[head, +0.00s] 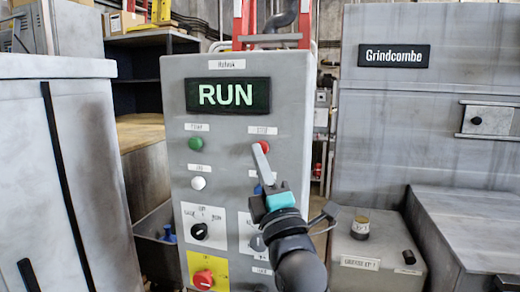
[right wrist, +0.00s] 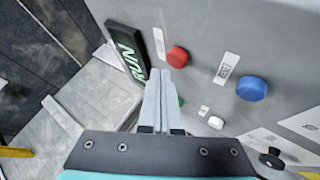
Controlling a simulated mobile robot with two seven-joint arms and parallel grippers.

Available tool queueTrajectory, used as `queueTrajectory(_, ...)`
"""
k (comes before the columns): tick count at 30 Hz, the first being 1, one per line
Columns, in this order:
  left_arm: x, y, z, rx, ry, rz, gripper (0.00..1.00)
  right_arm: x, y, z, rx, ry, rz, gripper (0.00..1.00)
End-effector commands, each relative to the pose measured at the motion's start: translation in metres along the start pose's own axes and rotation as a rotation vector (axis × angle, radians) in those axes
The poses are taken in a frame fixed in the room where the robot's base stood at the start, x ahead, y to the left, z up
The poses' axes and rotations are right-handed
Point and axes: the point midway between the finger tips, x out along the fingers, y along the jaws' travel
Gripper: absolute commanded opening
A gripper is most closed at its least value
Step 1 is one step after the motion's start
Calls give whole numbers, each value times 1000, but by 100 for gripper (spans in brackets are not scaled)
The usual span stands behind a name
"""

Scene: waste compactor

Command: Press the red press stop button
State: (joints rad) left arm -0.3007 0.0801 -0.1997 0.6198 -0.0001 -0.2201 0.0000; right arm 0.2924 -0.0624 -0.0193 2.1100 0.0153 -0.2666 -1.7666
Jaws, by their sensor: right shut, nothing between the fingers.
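The red press stop button (head: 265,146) is a small round button with a white label above it, high on the right of the grey control panel (head: 300,92). It also shows in the right wrist view (right wrist: 177,57). My right gripper (head: 257,147) is shut and empty, its fingertips pointing at the panel and covering part of the button in the head view. In the right wrist view the fingertips end just beside the red button; I cannot tell whether they touch it. My left gripper is not in view.
The panel display (head: 227,95) reads RUN. A green button (head: 196,143), a white button (head: 198,183) and a blue button (right wrist: 251,88) are nearby. A red knob (head: 203,279) sits on a yellow plate below. Grey cabinets stand on both sides.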

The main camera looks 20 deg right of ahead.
Motion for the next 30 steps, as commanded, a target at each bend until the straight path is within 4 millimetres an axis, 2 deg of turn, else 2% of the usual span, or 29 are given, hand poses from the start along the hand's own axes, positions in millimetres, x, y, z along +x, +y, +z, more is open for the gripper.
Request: queueTrajectory(30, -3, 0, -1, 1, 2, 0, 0, 9, -6, 6, -2, 0, 2, 0)
